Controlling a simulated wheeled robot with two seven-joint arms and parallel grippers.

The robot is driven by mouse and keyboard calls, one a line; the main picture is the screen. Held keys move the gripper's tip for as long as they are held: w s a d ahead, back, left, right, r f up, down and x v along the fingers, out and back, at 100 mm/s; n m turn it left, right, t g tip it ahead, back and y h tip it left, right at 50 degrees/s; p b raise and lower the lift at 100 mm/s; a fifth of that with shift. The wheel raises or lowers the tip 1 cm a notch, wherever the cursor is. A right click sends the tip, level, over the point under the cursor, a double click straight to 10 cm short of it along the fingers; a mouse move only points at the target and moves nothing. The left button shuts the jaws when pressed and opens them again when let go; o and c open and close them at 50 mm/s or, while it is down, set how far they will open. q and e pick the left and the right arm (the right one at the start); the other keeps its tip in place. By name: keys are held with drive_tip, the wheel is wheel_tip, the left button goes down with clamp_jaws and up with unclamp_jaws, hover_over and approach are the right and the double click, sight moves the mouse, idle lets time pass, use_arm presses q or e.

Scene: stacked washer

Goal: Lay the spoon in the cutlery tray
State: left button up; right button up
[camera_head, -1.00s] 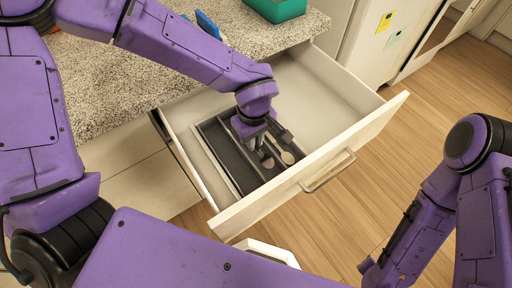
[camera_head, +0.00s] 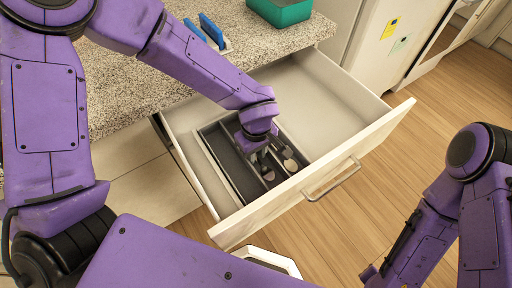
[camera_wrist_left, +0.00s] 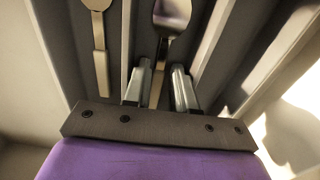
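The cutlery tray (camera_head: 228,165), dark grey with long compartments, lies in the open drawer. My left gripper (camera_head: 264,157) reaches down into it. In the left wrist view my left gripper (camera_wrist_left: 160,88) has its two fingers apart, one on each side of the handle of a spoon (camera_wrist_left: 172,14). Gaps show between the handle and both fingers. The spoon lies along a tray compartment, its bowl beyond the fingertips; its bowl also shows in the head view (camera_head: 268,174). My right gripper is out of view; only my right arm shows.
Another utensil with a rounded end (camera_wrist_left: 98,40) lies in the neighbouring compartment; it also shows in the head view (camera_head: 290,165). The open drawer (camera_head: 325,95) has bare floor right of the tray. A green container (camera_head: 280,12) and blue-handled items (camera_head: 208,30) are on the speckled counter (camera_head: 125,85).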

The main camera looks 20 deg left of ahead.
use_arm(q)
wheel_tip(320, 180, up, 12)
drive_tip(key=p, duration=0.2)
idle(1.3)
